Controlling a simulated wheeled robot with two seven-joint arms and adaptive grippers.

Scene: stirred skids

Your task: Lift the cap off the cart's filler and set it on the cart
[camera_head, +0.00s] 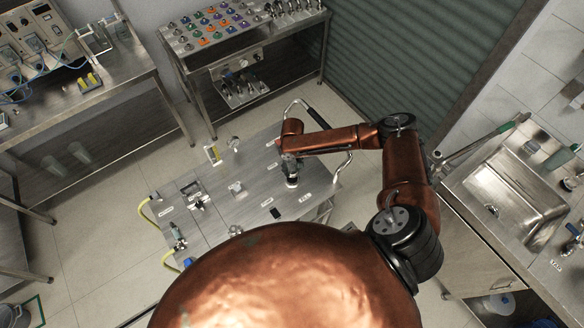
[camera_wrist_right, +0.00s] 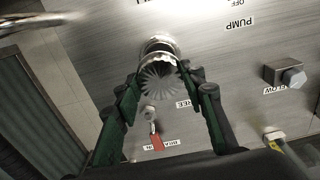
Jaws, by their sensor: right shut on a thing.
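The cart (camera_head: 235,215) is a metal-topped cart with labels and fittings in the middle of the head view. My right gripper (camera_head: 291,174) is over the far right part of its top. In the right wrist view my right gripper (camera_wrist_right: 160,95) has its two green-padded fingers on either side of a round ridged metal cap (camera_wrist_right: 162,86) and is shut on it. The shiny filler (camera_wrist_right: 157,44) shows just beyond the cap. I cannot tell whether the cap touches it. My left gripper is in neither view.
A red-handled valve (camera_wrist_right: 156,138) and a square metal fitting (camera_wrist_right: 284,73) stand near the cap on the cart top. A bent handle rail (camera_head: 300,104) rises at the cart's far end. A sink (camera_head: 510,190) is at the right.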

